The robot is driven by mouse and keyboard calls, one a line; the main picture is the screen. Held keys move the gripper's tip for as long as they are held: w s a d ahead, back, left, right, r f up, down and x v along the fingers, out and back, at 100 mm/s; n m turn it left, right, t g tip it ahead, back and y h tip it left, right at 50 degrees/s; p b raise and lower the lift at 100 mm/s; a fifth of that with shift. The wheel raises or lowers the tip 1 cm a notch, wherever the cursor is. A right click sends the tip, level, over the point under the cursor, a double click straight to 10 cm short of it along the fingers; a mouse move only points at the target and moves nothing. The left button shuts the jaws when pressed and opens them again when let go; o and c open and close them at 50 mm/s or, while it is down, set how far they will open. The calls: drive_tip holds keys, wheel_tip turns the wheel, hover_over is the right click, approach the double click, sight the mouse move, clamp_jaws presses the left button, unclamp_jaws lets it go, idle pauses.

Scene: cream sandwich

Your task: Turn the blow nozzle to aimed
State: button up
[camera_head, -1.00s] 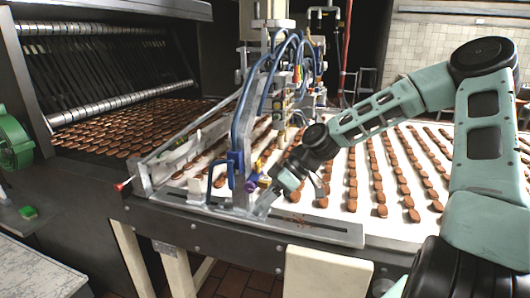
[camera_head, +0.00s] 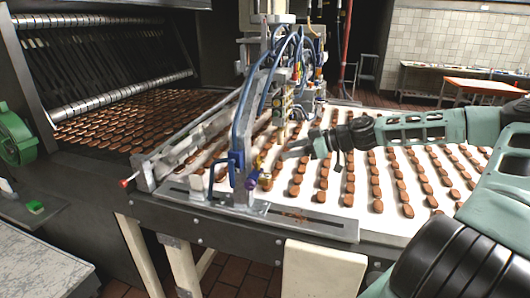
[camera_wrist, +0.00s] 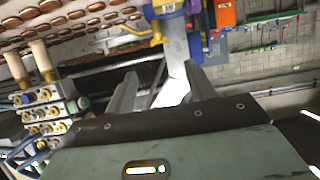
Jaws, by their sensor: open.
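The blow nozzle looks to be the small purple and yellow fitting (camera_head: 253,181) low on the front of the machine frame, beside a blue bracket (camera_head: 235,160). I cannot read its exact angle. My gripper (camera_head: 286,154) is open and empty, to the right of and above the fitting, over the rows of biscuits. In the wrist view my two fingers (camera_wrist: 160,72) stand apart with nothing held between them. A blue and yellow fitting (camera_wrist: 158,10) shows at the top, beyond the fingers; I cannot tell if the fingers clear it in depth.
A white conveyor belt (camera_head: 335,200) carries rows of brown biscuits. A metal rail (camera_head: 300,222) edges its front. Blue hoses (camera_head: 243,115) hang on the frame left of my gripper. A valve block with brass fittings (camera_wrist: 45,110) is at left in the wrist view.

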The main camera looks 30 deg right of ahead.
sight(259, 157)
drive_tip(key=p+x, duration=0.3)
drive_tip(key=x, duration=0.7)
drive_tip(key=c, duration=1)
